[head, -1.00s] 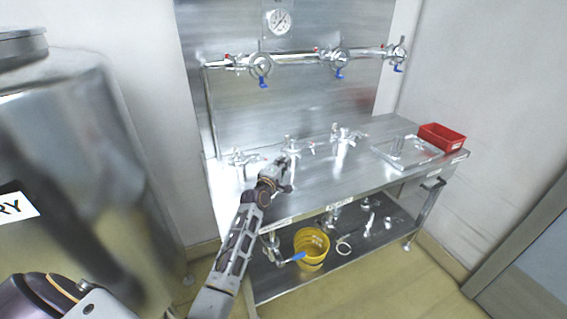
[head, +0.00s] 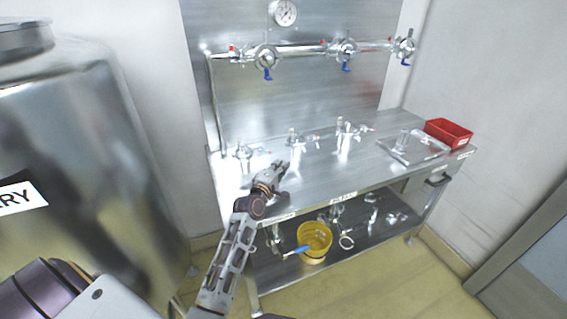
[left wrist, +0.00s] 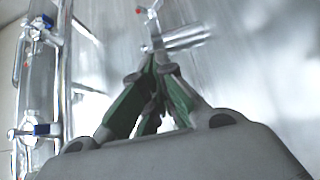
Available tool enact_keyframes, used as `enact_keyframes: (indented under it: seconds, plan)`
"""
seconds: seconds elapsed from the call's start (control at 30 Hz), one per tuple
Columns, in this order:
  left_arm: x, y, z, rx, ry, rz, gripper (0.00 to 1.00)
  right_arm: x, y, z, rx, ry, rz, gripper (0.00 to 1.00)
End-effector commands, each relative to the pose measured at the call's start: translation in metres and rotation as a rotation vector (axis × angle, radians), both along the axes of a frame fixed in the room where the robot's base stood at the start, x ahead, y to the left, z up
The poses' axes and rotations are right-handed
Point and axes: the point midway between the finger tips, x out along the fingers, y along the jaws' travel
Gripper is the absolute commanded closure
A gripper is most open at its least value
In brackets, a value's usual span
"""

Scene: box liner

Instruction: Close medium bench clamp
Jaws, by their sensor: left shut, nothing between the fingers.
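Three shiny metal clamp fittings stand on the steel bench: a left one (head: 243,152), a middle one (head: 294,138) and a right one (head: 345,131). Which is the medium one I cannot read from labels. The middle one has a small red-tipped handle pointing right. My left gripper (head: 284,165) is low over the bench, just in front of the middle fitting and apart from it. In the left wrist view its green-padded fingers (left wrist: 157,66) meet, empty, and a metal fitting with a red tip (left wrist: 153,22) lies beyond them. My right gripper is out of view.
A pipe with several blue-handled valves (head: 345,48) runs along the back panel. A red bin (head: 449,132) and a clear tray (head: 425,151) sit at the bench's right end. A yellow bucket (head: 314,242) stands on the lower shelf. A large steel tank (head: 90,150) is on the left.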

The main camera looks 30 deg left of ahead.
Motion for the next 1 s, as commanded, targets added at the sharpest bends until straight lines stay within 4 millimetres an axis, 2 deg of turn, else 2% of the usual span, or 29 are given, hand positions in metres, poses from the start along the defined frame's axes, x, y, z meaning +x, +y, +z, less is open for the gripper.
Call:
enact_keyframes:
  seconds: [0.2,0.4,1.0]
  plan:
    - [-0.019,-0.002,0.0,-0.001,0.0,0.0,1.0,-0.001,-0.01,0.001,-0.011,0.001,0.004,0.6]
    - [-0.028,-0.002,0.0,-0.002,0.0,0.0,1.0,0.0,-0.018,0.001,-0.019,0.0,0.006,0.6]
    - [-0.031,-0.002,0.0,-0.001,0.0,0.0,1.0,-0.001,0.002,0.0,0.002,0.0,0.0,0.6]
